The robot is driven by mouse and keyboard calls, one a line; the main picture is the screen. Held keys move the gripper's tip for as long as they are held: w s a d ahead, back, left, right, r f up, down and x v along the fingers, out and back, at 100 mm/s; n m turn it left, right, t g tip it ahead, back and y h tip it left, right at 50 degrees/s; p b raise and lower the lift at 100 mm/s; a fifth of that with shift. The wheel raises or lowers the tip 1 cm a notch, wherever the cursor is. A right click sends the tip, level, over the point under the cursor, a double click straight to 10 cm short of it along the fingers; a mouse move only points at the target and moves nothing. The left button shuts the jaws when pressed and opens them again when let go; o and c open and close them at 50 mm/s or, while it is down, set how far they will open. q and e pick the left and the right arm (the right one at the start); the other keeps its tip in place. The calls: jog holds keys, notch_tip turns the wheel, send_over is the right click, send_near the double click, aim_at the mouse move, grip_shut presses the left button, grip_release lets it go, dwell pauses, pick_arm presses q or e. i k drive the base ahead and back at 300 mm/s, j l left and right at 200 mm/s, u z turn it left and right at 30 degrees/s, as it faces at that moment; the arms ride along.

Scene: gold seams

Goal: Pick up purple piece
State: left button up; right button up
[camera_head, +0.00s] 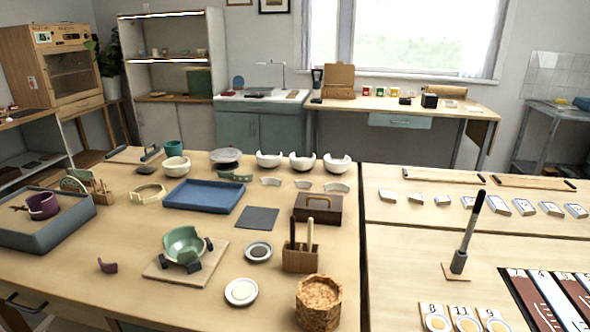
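A small purple piece (107,265) lies on the bare wooden tabletop at the left front. It looks like a curved shard and nothing touches it. A purple bowl (42,206) sits in the grey-blue sand tray (72,223) at the far left; whether it has a gap in its rim is too small to tell. Neither of my grippers shows in the head view.
A green bowl (183,243) in dark clamps stands on a board (157,270) right of the piece. A blue tray (204,196) lies behind. Small dishes (241,292), a tool holder (301,257) and a cork pot (318,302) stand right. Tabletop around the piece is clear.

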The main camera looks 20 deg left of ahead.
aim_at(112, 268)
jog(key=u, duration=1.95)
